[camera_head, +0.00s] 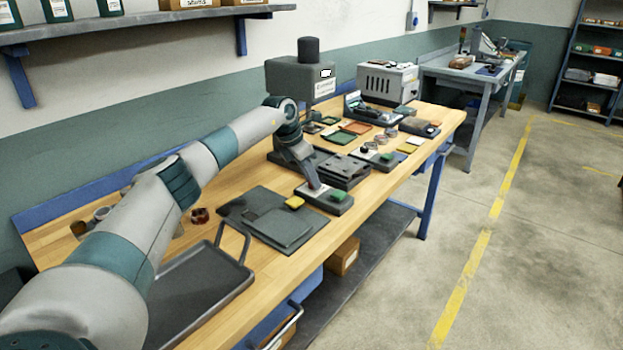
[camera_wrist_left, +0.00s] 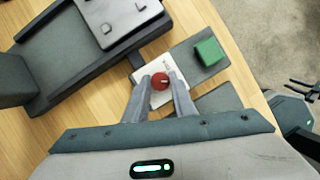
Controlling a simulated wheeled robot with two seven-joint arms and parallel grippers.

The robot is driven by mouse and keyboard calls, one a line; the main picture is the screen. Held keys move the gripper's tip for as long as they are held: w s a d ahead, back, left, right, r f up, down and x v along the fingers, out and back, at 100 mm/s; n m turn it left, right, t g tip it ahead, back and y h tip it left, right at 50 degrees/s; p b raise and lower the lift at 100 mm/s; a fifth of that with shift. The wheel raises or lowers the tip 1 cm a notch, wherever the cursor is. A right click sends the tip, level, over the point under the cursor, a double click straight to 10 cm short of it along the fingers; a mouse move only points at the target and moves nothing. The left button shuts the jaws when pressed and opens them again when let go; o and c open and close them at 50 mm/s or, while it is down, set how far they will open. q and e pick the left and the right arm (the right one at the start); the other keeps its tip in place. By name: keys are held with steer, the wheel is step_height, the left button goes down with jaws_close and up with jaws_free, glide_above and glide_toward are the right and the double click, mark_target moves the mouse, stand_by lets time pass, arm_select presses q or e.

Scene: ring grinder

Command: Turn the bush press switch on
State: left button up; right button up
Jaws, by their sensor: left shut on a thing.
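The bush press (camera_head: 300,78) is a dark grey machine at the wall side of the wooden bench, with its heavy slotted base (camera_head: 343,171) in front. Beside the base is a small control box (camera_head: 338,208) with a green button (camera_head: 337,195). In the left wrist view a round red switch knob (camera_wrist_left: 160,81) sits on the box's pale plate (camera_wrist_left: 152,99), with the green button (camera_wrist_left: 208,52) to its right. My left gripper (camera_wrist_left: 161,84) points down at the box, its fingers closed on either side of the red knob; it also shows in the head view (camera_head: 314,186).
A yellow block (camera_head: 294,203) and dark flat plates (camera_head: 262,226) lie near the control box. A grey tray (camera_head: 200,290) with raised handles sits on the near bench. Small parts and trays crowd the bench beyond the press. The floor to the right is clear.

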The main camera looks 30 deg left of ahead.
arm_select(q)
steer(key=shift+r, duration=0.1)
stand_by(0.4)
steer(key=o, duration=1.1)
steer(key=shift+c, duration=0.2)
steer(key=shift+s+a+r, duration=0.1)
steer(key=shift+a+r, duration=0.05)
steer(key=shift+r, duration=0.2)
steer(key=b+v, duration=0.2)
steer(key=v, duration=1.4)
steer(key=shift+r, duration=0.3)
arm_select(e)
steer(key=shift+s+d+f+g+h, duration=0.3)
steer(key=shift+s+d+f+g, duration=0.6)
steer(key=shift+d+f, duration=0.2)
arm_select(q)
steer(key=shift+s+f, duration=0.1)
arm_select(e)
steer(key=shift+d, duration=0.15)
